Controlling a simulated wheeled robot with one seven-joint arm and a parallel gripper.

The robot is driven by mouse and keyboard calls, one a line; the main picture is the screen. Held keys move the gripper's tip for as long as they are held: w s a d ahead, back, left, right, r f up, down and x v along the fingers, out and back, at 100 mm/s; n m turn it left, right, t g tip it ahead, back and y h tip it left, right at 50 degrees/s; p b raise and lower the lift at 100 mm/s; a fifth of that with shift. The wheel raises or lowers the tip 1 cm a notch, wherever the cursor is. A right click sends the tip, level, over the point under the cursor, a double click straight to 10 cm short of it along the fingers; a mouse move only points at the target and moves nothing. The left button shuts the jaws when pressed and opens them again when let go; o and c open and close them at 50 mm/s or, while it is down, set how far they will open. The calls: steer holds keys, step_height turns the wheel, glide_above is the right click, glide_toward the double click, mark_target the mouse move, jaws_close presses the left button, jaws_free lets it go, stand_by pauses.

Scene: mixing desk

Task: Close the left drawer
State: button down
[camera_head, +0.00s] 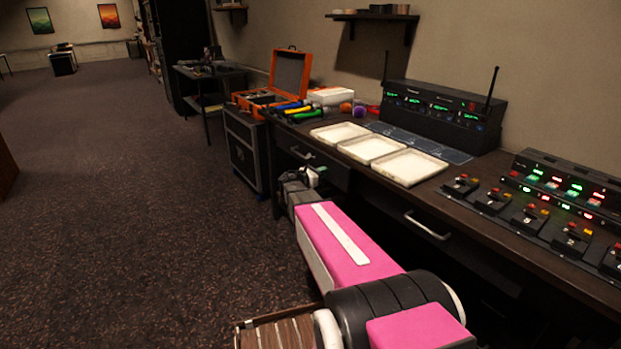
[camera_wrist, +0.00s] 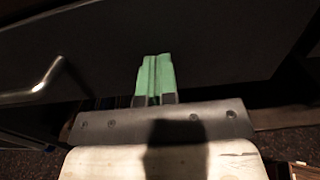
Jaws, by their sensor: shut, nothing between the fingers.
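The left drawer (camera_head: 328,172) is a dark panel under the far end of the desk, with a metal bar handle (camera_head: 301,153). In the wrist view its dark front (camera_wrist: 215,45) fills the upper part and the handle (camera_wrist: 38,88) is at the left. My gripper (camera_head: 321,169) is shut and empty, in front of the drawer front. In the wrist view its green fingertips (camera_wrist: 155,62) are together, pointing at the panel to the right of the handle. I cannot tell whether they touch it, or how far out the drawer is.
A second drawer handle (camera_head: 427,226) is nearer on the desk front. The desk top (camera_head: 455,195) holds white trays (camera_head: 410,167), radio gear (camera_head: 440,110) and switch boxes. A black case (camera_head: 243,150) stands beyond the desk. The carpet (camera_head: 130,200) at left is clear.

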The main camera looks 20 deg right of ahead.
steer(key=shift+x, duration=1.75)
steer(key=shift+w+d, duration=0.1)
